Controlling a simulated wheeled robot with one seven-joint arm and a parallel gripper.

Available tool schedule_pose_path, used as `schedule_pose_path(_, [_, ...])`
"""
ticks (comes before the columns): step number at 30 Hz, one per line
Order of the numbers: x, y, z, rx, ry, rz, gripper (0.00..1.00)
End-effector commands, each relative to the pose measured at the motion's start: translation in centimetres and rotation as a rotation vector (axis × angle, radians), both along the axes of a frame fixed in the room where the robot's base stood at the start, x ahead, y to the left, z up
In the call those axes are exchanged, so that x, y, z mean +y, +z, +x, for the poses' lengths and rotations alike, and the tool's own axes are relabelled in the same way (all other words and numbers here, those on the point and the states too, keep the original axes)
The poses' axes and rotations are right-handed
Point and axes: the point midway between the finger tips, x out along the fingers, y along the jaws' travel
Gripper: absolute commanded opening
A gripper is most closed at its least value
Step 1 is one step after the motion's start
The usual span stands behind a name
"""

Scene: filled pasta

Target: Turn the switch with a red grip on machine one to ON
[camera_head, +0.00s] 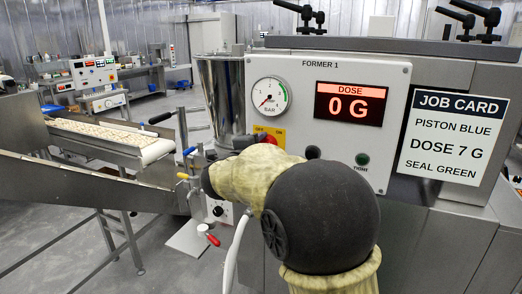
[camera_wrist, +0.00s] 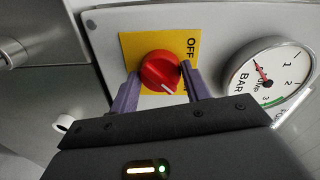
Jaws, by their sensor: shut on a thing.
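The switch's red grip (camera_wrist: 158,68) sits on a yellow plate (camera_wrist: 134,47) in the wrist view. The plate reads OFF at its upper right. A white mark on the grip points to the lower right, away from OFF. My gripper (camera_wrist: 160,76) is shut on the red grip, one purple finger on each side. The right finger covers the part of the plate below OFF, so no other label is readable there. In the head view, the yellow plate (camera_head: 281,133) shows on the FORMER 1 panel (camera_head: 345,72); my arm hides much of the switch.
The panel carries a pressure gauge (camera_head: 269,96), a display (camera_head: 349,104) reading DOSE 0 G, and a dark green button (camera_head: 362,159). A job card (camera_head: 454,138) is at the right. A steel hopper (camera_head: 222,97) and a conveyor (camera_head: 115,134) stand to the left.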

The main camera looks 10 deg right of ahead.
Motion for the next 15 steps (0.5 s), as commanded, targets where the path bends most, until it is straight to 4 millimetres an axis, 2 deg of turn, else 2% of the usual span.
schedule_pose_path(3, [0.12, -0.11, 0.01, 0.001, 0.002, 0.003, 0.24])
schedule_pose_path(4, [0.11, -0.10, 0.01, 0.001, 0.002, 0.003, 0.51])
schedule_pose_path(7, [0.10, -0.09, 0.00, 0.001, 0.002, 0.002, 0.69])
schedule_pose_path(15, [0.06, -0.05, -0.02, 0.001, 0.001, 0.001, 0.69])
